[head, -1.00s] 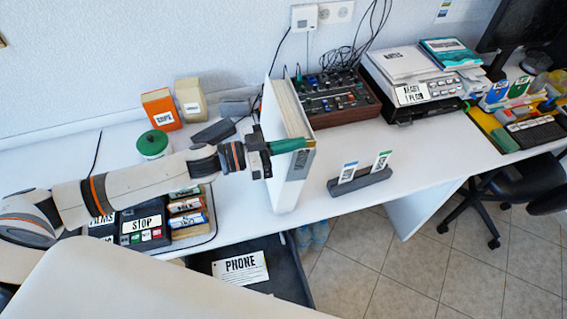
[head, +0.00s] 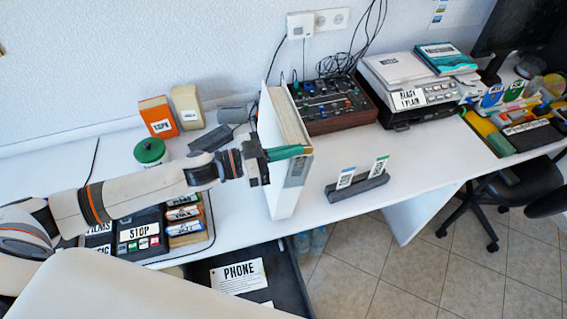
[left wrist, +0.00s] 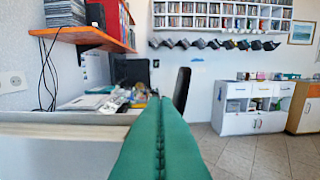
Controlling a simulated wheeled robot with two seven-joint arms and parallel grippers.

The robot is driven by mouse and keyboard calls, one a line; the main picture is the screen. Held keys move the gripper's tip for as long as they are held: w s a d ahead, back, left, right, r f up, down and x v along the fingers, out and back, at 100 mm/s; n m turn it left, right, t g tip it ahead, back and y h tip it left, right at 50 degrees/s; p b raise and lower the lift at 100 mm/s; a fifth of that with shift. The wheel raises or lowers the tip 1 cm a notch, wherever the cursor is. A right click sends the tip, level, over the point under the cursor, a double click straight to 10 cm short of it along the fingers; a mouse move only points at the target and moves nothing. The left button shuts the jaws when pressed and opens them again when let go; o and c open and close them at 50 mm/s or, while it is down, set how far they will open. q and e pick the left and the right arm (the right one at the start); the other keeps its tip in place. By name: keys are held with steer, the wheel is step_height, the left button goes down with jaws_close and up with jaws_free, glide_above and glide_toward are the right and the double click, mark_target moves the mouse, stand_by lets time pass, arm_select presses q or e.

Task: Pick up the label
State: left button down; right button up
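Several printed labels show in the head view. A white PHONE label (head: 238,276) lies in the dark open drawer (head: 292,272) below the desk. A white STOP label (head: 139,231) is on a black box at the desk's left. Two upright cards (head: 345,178) stand in a grey holder. I cannot tell which one the task means. My right gripper is not in view.
A control panel (head: 326,108) and a printer (head: 410,85) stand behind and right of the binder. A green-lidded jar (head: 150,153) and boxes (head: 159,117) are at the left. The desk around the card holder is clear.

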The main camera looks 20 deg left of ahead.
arm_select(q)
step_height(320, 180, up, 9)
steer(key=shift+w, duration=0.15)
stand_by(0.4)
steer(key=shift+r, duration=0.1)
step_height(320, 180, up, 4)
steer(key=p, duration=0.4)
steer(key=shift+f, duration=0.25)
